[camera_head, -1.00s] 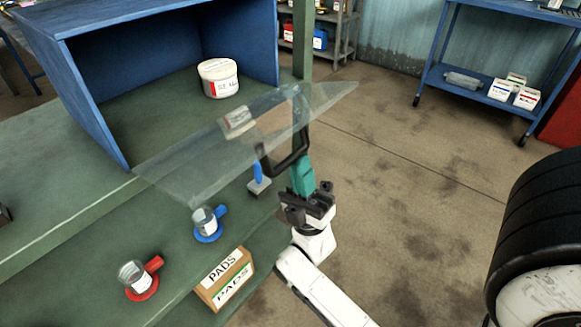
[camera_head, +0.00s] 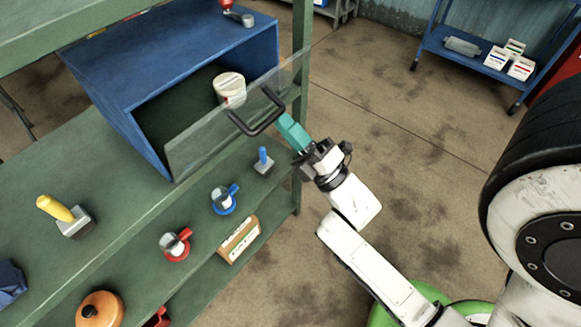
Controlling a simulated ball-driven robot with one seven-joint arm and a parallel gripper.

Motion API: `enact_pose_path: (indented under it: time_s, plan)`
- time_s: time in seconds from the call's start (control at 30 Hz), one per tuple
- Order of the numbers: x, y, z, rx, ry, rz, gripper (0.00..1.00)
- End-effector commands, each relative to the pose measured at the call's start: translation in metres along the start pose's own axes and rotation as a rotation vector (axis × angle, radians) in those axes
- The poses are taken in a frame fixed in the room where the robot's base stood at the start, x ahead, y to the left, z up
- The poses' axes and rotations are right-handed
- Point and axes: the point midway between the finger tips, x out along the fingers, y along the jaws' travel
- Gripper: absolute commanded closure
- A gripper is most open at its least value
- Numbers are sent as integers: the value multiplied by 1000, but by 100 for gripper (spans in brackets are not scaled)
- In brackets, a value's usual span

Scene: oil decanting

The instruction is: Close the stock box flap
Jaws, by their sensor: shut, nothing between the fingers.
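The stock box (camera_head: 150,75) is a blue open-fronted box on the green bench. Its clear flap (camera_head: 205,138) hangs slanted across the front opening, and the dark inside shows above and through it. A gap shows between the flap and the box. A black bar handle (camera_head: 257,124) sticks out from the flap's right part. My gripper (camera_head: 284,122) has teal fingers, shut and empty, close to the handle's right side. I cannot tell whether they touch it. A white tub (camera_head: 230,88) stands in the opening, partly behind the flap.
On the bench are a blue-handled tool (camera_head: 263,160), a blue-ringed jar (camera_head: 223,199), a red-ringed jar (camera_head: 174,245) and a yellow-handled tool (camera_head: 62,213). A pads box (camera_head: 239,240) sits on the lower shelf. A green post (camera_head: 301,60) rises near the flap's right end.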

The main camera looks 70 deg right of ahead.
Motion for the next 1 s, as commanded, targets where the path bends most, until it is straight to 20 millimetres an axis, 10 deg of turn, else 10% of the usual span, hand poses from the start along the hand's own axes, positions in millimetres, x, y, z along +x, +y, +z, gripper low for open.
enact_pose_path:
  time_s: [0.5,1.0]
  plan:
    - [61,17,1,8,1,-313,100]
    - [78,14,2,8,1,-308,100]
